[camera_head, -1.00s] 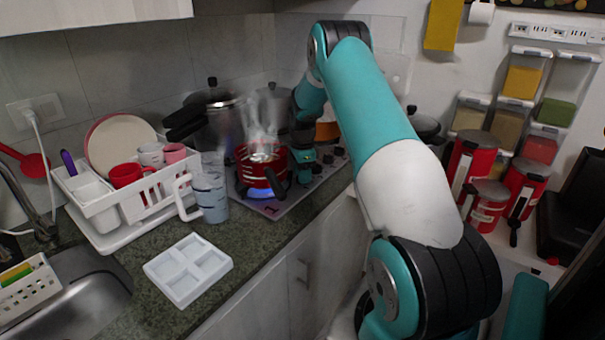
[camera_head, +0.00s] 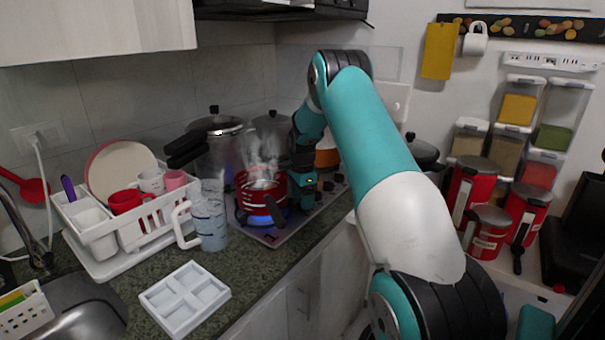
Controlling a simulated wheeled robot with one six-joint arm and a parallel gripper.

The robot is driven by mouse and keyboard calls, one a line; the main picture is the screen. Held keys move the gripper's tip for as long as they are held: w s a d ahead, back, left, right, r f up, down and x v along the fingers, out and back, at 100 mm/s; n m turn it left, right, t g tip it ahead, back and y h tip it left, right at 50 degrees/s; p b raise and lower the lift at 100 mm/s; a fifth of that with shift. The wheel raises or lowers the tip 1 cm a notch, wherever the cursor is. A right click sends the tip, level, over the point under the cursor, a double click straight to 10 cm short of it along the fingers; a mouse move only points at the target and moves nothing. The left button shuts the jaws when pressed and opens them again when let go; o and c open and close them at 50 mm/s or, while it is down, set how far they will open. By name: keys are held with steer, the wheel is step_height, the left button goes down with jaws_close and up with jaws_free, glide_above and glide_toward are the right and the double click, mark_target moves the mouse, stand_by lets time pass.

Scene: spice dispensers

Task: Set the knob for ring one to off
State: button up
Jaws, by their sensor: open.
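The stove top (camera_head: 275,236) is set in the dark counter. A red pot (camera_head: 258,192) steams on its front burner, with a blue flame glowing under it. My gripper (camera_head: 306,205) points down over the stove's front right part, just right of the red pot. Its fingers are small and dark here, and I see nothing held between them. The knobs along the stove's front edge are small and partly hidden by my gripper and arm. I cannot tell which one is for ring one or how it is turned.
A measuring jug (camera_head: 209,222) stands left of the stove, close to the red pot. A white dish rack (camera_head: 104,236) and a white divided tray (camera_head: 186,299) are on the counter. Large pots (camera_head: 216,145) stand behind. Red canisters (camera_head: 487,232) are at right.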

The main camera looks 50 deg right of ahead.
step_height(320, 180, up, 16)
steer(key=b, duration=0.2)
steer(key=shift+r, duration=0.15)
